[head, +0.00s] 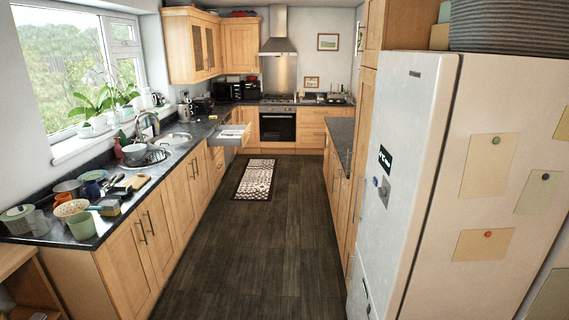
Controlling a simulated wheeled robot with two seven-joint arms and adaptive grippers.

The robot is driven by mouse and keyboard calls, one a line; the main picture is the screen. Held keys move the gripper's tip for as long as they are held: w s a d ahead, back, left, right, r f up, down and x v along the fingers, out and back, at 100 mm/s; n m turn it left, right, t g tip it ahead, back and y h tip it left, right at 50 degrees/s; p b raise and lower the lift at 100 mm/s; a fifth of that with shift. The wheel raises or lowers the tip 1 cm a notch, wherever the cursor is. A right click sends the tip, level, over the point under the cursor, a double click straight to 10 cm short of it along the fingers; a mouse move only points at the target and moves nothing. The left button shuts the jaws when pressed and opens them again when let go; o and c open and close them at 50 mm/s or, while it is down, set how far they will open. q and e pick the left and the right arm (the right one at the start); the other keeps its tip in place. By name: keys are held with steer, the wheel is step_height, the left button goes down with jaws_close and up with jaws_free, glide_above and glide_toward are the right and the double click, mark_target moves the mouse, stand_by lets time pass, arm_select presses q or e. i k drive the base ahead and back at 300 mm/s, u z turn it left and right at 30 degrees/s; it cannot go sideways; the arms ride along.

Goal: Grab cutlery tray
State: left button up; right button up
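A drawer (229,138) stands pulled out from the left counter run, near its far end. A pale, light-coloured tray-like insert (232,131) shows inside it, which looks like the cutlery tray. It is too small to make out its contents. The open drawer is far ahead of me, on the left side of the aisle. Neither of my grippers shows in the head view.
The dark wood floor (240,240) is clear down the aisle, with a patterned rug (255,179) beyond. A white fridge (400,190) stands close on the right. The left counter holds bowls, a chopping board (135,183) and round sinks (175,138).

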mark_target(231, 135)
steer(key=u, duration=0.2)
steer(key=i, duration=1.95)
steer(key=u, duration=0.45)
steer(key=i, duration=4.4)
steer(key=z, duration=0.4)
steer(key=k, duration=0.6)
steer(key=z, duration=1)
steer(key=k, duration=0.65)
steer(key=z, duration=0.35)
steer(key=i, duration=2.1)
steer(key=u, duration=1.05)
steer(key=i, duration=1.3)
steer(key=u, duration=1.15)
